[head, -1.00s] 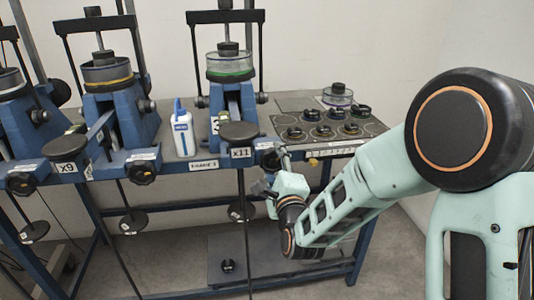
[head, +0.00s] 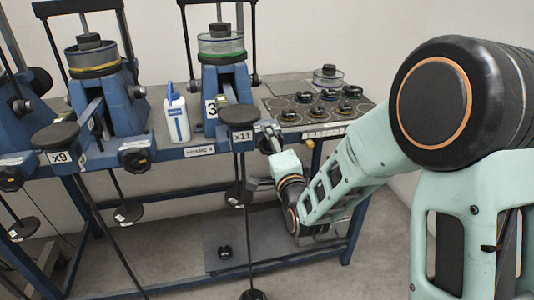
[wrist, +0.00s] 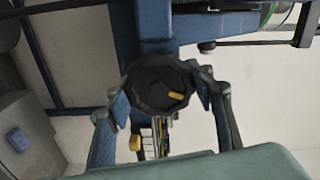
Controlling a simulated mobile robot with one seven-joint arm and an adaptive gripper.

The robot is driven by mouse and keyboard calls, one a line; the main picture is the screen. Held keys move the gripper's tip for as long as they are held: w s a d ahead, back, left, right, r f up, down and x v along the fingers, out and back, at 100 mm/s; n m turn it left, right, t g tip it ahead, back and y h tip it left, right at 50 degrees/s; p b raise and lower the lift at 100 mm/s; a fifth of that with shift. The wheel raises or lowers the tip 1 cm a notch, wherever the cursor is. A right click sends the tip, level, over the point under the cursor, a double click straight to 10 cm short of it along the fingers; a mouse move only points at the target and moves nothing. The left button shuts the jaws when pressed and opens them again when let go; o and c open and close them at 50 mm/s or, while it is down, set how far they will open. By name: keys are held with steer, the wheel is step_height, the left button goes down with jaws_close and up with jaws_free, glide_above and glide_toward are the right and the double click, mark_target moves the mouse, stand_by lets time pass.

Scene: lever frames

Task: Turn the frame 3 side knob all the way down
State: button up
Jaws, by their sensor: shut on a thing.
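The frame 3 side knob (wrist: 150,88) is a black, lobed knob with a yellow mark on its right side in the wrist view. My gripper (wrist: 162,98) has one finger on each side of it and is shut on it. In the head view my gripper (head: 268,138) is at the table's front edge, just right of the x11 sign, and mostly hides this knob. Frame 3 (head: 228,82) is the blue stand with the "3" plate and a green-ringed clear dish on top.
A black round weight pad (head: 237,115) and a hanging rod stand just left of my gripper. A white-blue bottle (head: 177,115) stands left of frame 3. A dark panel (head: 330,113) with several black round pieces lies to the right. Another side knob (head: 136,159) is further left.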

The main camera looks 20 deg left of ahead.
steer(key=shift+s+a+f+n+b, duration=0.15)
steer(key=shift+a+n+b, duration=0.15)
steer(key=shift+n, duration=0.1)
steer(key=o, duration=1.4)
steer(key=shift+s+r+p, duration=0.3)
steer(key=shift+s, duration=0.15)
steer(key=shift+o, duration=1.2)
steer(key=shift+w+d+f, duration=0.1)
steer(key=shift+w+d, duration=0.1)
steer(key=shift+w, duration=0.1)
steer(key=shift+s+d+f, duration=0.1)
steer(key=shift+s+d, duration=0.05)
steer(key=shift+d, duration=0.05)
steer(key=shift+b+v, duration=1)
steer(key=shift+v, duration=1.8)
